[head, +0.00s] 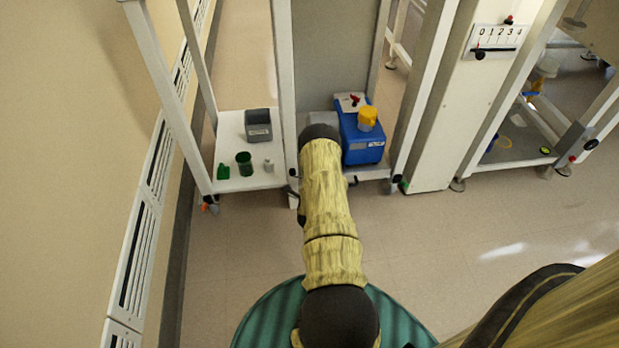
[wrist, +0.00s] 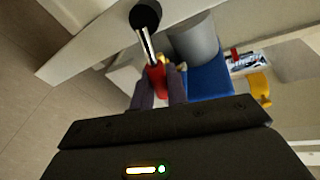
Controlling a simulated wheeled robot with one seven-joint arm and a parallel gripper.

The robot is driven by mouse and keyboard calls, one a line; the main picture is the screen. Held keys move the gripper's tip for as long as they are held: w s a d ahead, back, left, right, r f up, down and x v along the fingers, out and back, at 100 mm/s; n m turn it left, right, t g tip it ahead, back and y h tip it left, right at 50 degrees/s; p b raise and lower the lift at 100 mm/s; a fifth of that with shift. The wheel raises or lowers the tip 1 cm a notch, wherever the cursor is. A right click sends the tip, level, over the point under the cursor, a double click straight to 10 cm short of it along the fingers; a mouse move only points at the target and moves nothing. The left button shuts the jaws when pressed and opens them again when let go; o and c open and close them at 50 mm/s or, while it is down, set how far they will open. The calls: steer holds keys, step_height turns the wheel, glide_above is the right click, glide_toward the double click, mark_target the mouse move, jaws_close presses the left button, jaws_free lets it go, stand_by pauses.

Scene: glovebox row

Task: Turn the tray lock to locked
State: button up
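In the wrist view a lever with a black round hub (wrist: 145,15), a metal rod and a red grip (wrist: 157,78) sits at the edge of a pale frame; it appears to be the tray lock. My gripper (wrist: 161,84) has its two dark fingers close on either side of the red grip and looks shut on it. The rod slants from the hub at the top down to the fingers. No locked or unlocked marking is readable. In the head view my arm hides the gripper and the lever.
A left shelf (head: 236,122) holds a grey bin (head: 258,125), a dark green cup (head: 244,163) and small items. A numbered slider panel (head: 497,38) is on the right column. Floor in front is clear.

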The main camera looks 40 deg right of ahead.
steer(key=o, duration=0.4)
steer(key=p+v, duration=0.7)
steer(key=v, duration=1)
steer(key=shift+s+a, duration=0.15)
steer(key=shift+a, duration=0.05)
